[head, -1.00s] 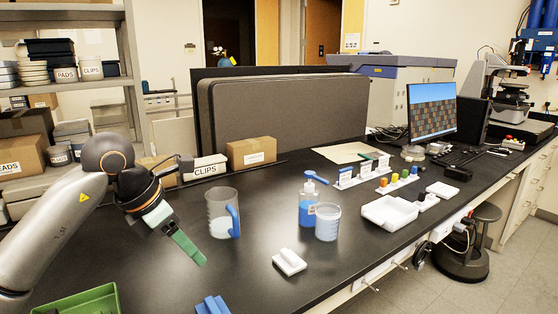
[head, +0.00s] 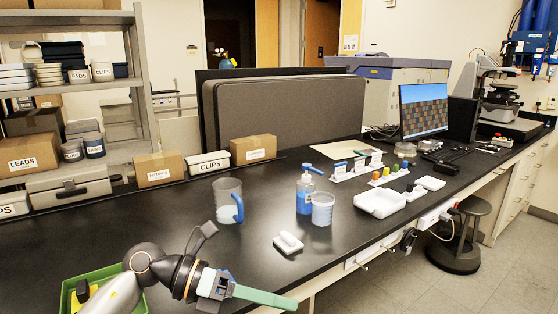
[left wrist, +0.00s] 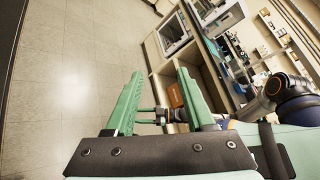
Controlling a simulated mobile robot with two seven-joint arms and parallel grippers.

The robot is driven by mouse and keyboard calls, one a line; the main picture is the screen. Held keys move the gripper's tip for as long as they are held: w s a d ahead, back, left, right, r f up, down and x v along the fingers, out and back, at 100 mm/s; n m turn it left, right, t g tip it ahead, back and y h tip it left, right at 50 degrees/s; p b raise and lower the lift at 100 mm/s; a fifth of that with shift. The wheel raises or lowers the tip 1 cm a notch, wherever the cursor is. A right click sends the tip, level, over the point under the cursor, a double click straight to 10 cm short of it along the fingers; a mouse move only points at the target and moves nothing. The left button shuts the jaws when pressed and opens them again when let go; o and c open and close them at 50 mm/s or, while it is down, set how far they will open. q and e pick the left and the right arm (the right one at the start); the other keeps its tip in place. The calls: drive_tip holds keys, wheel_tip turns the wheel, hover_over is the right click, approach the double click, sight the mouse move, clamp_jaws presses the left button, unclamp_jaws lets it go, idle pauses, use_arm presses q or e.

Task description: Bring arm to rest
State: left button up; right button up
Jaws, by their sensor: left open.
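My left arm comes in at the lower left of the head view, with its left gripper (head: 285,301) low over the front edge of the black bench. Its green fingers point right and overlap from this side. In the left wrist view the two green fingers (left wrist: 157,85) stand apart with nothing between them, so the gripper is open and empty. Floor and cabinets show beyond them.
A green crate (head: 68,292) is beside my left arm. A jug (head: 228,200), white block (head: 288,243), blue bottle (head: 305,195), beaker (head: 322,210) and white tray (head: 380,204) stand on the bench (head: 160,225).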

use_arm(q)
drive_tip(key=w+a+f+n+t+y+p, duration=0.15)
drive_tip(key=a+f+n+t, duration=0.6)
drive_tip(key=n, duration=0.85)
drive_tip(key=w+a+f+n+t+y, duration=0.1)
drive_tip(key=a+f+n+t+y, duration=0.2)
drive_tip(key=n+t, duration=1)
drive_tip(key=s+a+f+n+g+y, duration=0.2)
drive_tip(key=s+f+n+g, duration=0.1)
drive_tip(key=f, duration=0.4)
drive_tip(key=s+a+f+n+g+y+p, duration=0.1)
drive_tip(key=s+f+n+g+y, duration=0.2)
drive_tip(key=s+f+n, duration=0.2)
drive_tip(key=s+a+f+n+g+y, duration=0.2)
drive_tip(key=s+f+n+g, duration=0.2)
drive_tip(key=s+f, duration=0.5)
wheel_tip(320, 180, down, 2)
drive_tip(key=shift+s+a+n, duration=0.25)
drive_tip(key=shift+a+n, duration=0.05)
drive_tip(key=shift+n, duration=0.3)
drive_tip(key=shift+y, duration=0.25)
